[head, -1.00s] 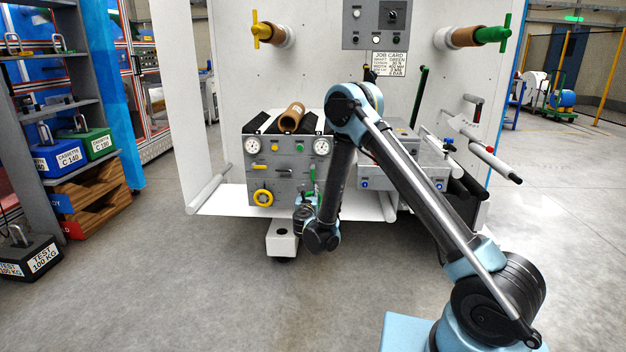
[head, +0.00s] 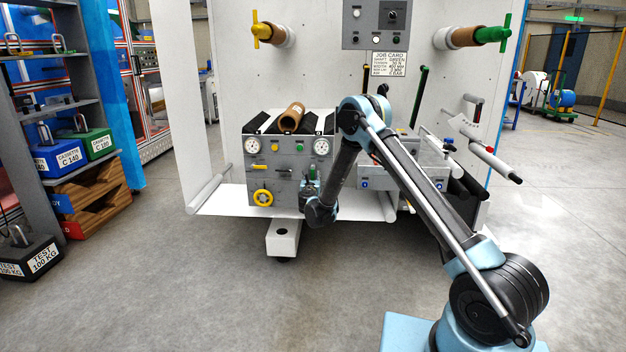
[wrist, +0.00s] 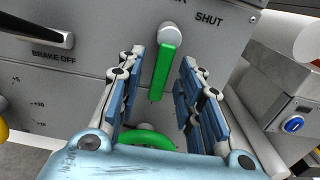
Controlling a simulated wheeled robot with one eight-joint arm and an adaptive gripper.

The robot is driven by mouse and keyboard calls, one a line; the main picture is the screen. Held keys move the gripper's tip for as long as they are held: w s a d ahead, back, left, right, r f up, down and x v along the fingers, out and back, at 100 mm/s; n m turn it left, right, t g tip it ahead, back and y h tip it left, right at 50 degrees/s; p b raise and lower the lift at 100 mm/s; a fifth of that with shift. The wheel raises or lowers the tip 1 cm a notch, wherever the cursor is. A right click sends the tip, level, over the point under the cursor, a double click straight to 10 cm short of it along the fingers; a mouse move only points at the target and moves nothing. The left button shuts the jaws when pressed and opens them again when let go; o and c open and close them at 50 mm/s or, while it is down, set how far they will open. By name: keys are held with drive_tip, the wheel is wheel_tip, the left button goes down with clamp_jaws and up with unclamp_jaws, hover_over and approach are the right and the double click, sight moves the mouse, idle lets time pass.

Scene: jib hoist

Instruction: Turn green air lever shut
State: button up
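The green air lever (wrist: 164,72) hangs down, slightly tilted, from a round white pivot (wrist: 169,33) on the grey panel in the wrist view. The word SHUT (wrist: 208,20) is printed to the right of the pivot. My gripper (wrist: 163,61) is open, with one blue-padded finger on each side of the lever and a gap to both. I cannot tell how deep the lever sits between the fingers.
A green handwheel (wrist: 150,138) lies below the lever, partly hidden by my gripper. A black BRAKE OFF handle (wrist: 40,32) is to the left. A grey box with a blue button (wrist: 293,124) is to the right. A yellow handwheel (head: 263,198) is low on the panel.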

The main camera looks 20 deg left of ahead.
drive_tip(key=shift+x, duration=0.85)
clamp_jaws()
drive_tip(key=shift+s+a, duration=0.15)
drive_tip(key=shift+a, duration=0.05)
